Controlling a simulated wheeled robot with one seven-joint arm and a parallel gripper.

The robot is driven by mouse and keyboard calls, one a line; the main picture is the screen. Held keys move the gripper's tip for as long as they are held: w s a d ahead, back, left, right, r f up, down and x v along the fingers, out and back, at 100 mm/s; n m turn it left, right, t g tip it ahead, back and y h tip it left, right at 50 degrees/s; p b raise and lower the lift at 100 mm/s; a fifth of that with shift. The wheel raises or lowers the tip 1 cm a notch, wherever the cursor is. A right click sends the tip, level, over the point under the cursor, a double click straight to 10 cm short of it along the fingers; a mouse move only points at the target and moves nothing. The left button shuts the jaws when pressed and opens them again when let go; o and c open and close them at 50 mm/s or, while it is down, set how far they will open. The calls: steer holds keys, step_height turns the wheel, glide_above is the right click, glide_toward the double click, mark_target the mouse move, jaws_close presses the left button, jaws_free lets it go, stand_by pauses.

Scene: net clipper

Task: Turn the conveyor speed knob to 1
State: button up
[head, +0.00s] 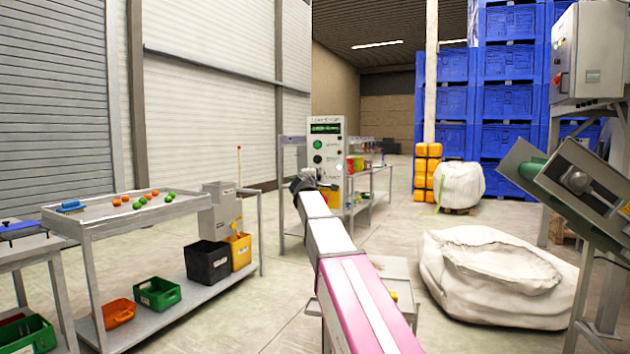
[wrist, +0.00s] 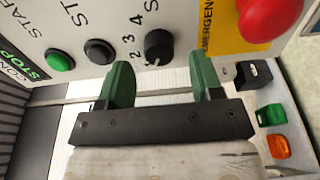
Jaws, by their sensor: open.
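The black speed knob (wrist: 159,47) sits on a pale control panel (wrist: 205,22) in the wrist view, with the digits 2, 3 and 4 printed beside it. Its exact setting is too small to read surely. My gripper (wrist: 160,82) has its two green fingers spread wide, one toward each side of the knob in the picture. The knob shows between and just beyond the fingertips, with nothing held. In the head view, my gripper (head: 303,183) is at the left edge of the upright panel (head: 326,150), and the knob cannot be made out there.
A green button (wrist: 60,62), a black button (wrist: 99,51) and a red emergency button (wrist: 268,14) share the panel. A table with coloured balls (head: 185,203) stands left.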

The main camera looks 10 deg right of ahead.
steer(key=v, duration=0.8)
steer(key=shift+s, duration=0.25)
steer(key=s+d+f+m+g+y, duration=0.1)
steer(key=s+d+f+m+g, duration=0.15)
steer(key=f, duration=0.85)
steer(key=s+d+f+m+g, duration=0.1)
steer(key=s+f+m+g, duration=0.2)
steer(key=f, duration=0.8)
steer(key=s+d+f+m+g+y, duration=0.1)
steer(key=s+f+m+g, duration=0.2)
steer(key=f, duration=0.9)
steer(key=s+a+f+m+g+y, duration=0.2)
steer(key=s+f+m+g+y, duration=0.2)
steer(key=s+f, duration=1.8)
steer(key=f+m+g, duration=0.1)
steer(key=g, duration=0.2)
steer(key=shift+s+f+g+y, duration=0.2)
steer(key=shift+s+g+y, duration=0.15)
steer(key=shift+s+y, duration=0.05)
steer(key=shift+s+a+f, duration=0.1)
steer(key=shift+s+f, duration=0.15)
steer(key=shift+s, duration=0.15)
steer(key=shift+c, duration=0.2)
